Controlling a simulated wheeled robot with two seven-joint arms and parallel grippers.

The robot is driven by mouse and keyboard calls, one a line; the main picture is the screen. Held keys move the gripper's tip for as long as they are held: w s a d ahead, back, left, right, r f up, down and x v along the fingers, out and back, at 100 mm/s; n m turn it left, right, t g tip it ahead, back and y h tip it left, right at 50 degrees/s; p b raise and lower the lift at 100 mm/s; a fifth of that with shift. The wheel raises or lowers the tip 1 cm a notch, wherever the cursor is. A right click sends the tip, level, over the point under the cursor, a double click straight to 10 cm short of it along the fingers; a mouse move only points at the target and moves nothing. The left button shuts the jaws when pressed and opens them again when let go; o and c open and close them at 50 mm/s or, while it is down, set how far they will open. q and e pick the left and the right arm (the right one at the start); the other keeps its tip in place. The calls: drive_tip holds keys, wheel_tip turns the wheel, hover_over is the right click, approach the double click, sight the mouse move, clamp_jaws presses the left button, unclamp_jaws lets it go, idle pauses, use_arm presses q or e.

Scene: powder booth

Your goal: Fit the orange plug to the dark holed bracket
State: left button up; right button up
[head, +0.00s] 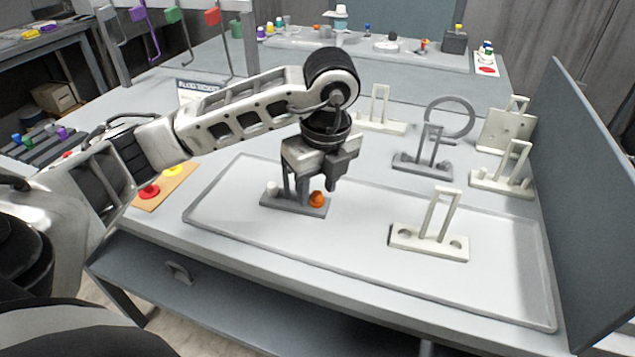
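The dark holed bracket (290,205) lies on the tray's left half, with its upright loop standing up. A white plug (272,188) is at its left end. The orange plug (317,199) is at its right end and appears seated there; its lower part is hidden. My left gripper (318,184) is just above the orange plug, pointing down, with its fingers apart. The orange plug shows below the gap, clear of the fingers as far as I can see. The gripper partly hides the bracket's loop. My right gripper is not in view.
A cream bracket with two open holes (428,244) stands on the right of the shallow grey tray (330,265). Behind are another dark bracket (423,165), several cream ones and a grey ring (450,118). A tall grey panel (590,200) bounds the right side.

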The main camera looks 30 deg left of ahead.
use_arm(q)
drive_tip(key=shift+r, duration=0.15)
drive_tip(key=r, duration=0.2)
drive_tip(key=r+p, duration=0.1)
drive_tip(key=r, duration=0.3)
drive_tip(key=shift+s+d+p, duration=0.1)
drive_tip(key=shift+d+p, duration=0.25)
wheel_tip(320, 180, up, 9)
drive_tip(key=d+p, duration=0.1)
drive_tip(key=p, duration=0.1)
drive_tip(key=shift+s+d+r, duration=0.2)
drive_tip(key=shift+s+d, duration=0.05)
drive_tip(key=shift+s, duration=0.1)
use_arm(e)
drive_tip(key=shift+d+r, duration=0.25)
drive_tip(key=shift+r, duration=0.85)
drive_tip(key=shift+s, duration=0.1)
